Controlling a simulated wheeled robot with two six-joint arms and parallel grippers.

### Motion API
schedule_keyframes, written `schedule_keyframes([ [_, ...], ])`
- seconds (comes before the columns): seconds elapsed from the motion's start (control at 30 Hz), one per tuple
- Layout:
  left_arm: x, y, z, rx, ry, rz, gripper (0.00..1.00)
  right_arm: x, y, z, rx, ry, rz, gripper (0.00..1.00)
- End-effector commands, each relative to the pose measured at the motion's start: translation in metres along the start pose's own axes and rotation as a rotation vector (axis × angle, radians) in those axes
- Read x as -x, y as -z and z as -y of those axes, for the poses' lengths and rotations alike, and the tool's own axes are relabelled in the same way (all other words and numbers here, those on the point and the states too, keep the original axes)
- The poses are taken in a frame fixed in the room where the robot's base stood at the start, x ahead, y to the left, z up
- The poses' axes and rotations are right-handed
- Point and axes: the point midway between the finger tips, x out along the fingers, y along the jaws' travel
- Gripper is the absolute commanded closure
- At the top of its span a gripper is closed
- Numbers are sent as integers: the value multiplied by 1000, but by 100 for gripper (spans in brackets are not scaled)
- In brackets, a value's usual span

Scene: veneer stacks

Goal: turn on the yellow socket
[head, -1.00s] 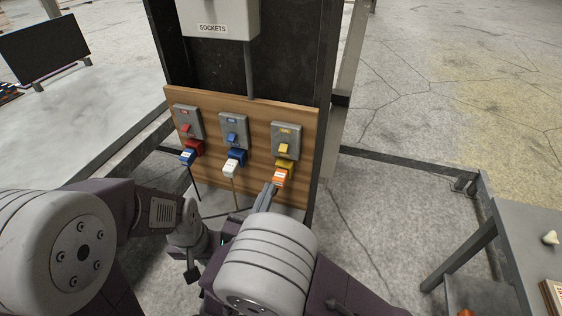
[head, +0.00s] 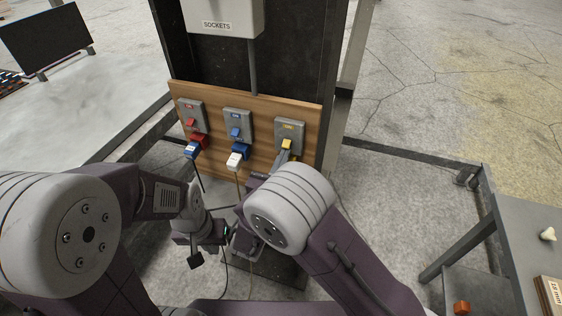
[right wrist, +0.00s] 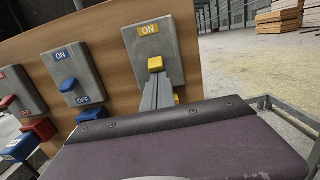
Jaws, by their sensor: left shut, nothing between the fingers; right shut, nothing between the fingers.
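The yellow socket (head: 290,128) is a grey box at the right of the wooden board, with a yellow ON label. Its yellow lever (right wrist: 155,64) sits below that label in the right wrist view. My right gripper (right wrist: 156,78) is shut and empty, its tips just under the lever, seemingly touching it. The fingers hide the area below the lever, where an OFF label would show. The yellow outlet (right wrist: 177,99) is mostly covered by the fingers, and its orange plug is hidden. My left gripper (head: 203,232) hangs low at the left, away from the board, its fingers unclear.
The red socket (head: 192,115) with a blue plug (head: 192,151) and the blue socket (head: 238,124) with a white plug (head: 235,160) are left of the yellow one on the wooden board (head: 262,112). Grey tables stand at left and right.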

Motion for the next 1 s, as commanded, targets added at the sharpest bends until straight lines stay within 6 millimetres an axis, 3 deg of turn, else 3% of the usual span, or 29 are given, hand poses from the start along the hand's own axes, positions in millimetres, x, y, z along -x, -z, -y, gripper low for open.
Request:
schedule_keyframes([
  [0.27,0,0,0,0,0,0,100,0,0,0,0,0,-2,100],
  [1.0,30,3,-1,0,0,0,100,4,-9,0,-1,0,-134,100],
])
